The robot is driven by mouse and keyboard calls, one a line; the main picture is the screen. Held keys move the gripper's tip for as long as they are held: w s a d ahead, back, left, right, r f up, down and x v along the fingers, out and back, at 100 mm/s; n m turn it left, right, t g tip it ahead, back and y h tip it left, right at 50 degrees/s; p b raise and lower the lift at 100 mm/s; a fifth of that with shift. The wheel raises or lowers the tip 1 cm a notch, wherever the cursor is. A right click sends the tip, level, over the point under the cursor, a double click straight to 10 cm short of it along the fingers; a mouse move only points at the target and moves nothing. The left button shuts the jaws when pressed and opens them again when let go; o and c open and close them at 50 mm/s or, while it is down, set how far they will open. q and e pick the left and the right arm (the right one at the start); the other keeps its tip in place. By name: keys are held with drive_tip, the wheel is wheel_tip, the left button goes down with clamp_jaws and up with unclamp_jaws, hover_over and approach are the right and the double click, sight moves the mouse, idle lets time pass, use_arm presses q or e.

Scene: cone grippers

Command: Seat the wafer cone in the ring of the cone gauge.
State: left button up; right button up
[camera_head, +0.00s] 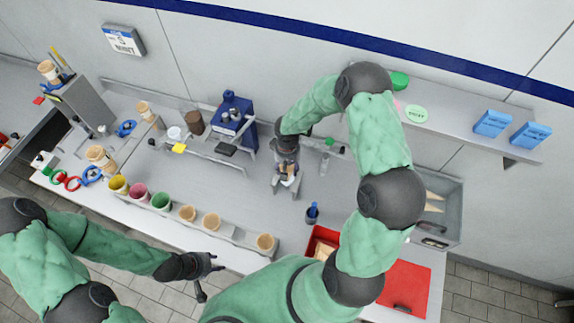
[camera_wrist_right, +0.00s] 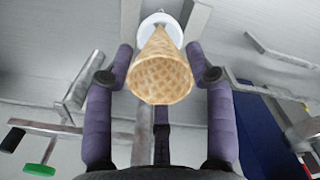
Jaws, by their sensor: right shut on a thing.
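The tan wafer cone (camera_wrist_right: 163,72) is in the right wrist view, its wide mouth toward the camera and its narrow end away. My right gripper (camera_wrist_right: 160,62) is shut on it, one purple finger on each side. A white round piece (camera_wrist_right: 158,20) shows around or behind the narrow end; I cannot tell whether it is the gauge's ring or whether they touch. In the head view my right gripper (camera_head: 287,178) is over the counter's middle, with a small tan bit of the cone visible. My left gripper (camera_head: 207,277) is open and empty in front of the counter.
Yellow, pink and green cups (camera_head: 140,193) and several tan cups (camera_head: 211,221) line the counter's front edge. A blue machine (camera_head: 236,118) stands left of my right gripper. A red tray (camera_head: 405,287) and a metal bin with cones (camera_head: 446,205) are at right.

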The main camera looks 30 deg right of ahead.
drive_tip(key=shift+f+b, duration=1.85)
drive_tip(key=o, duration=0.8)
wheel_tip(320, 180, up, 12)
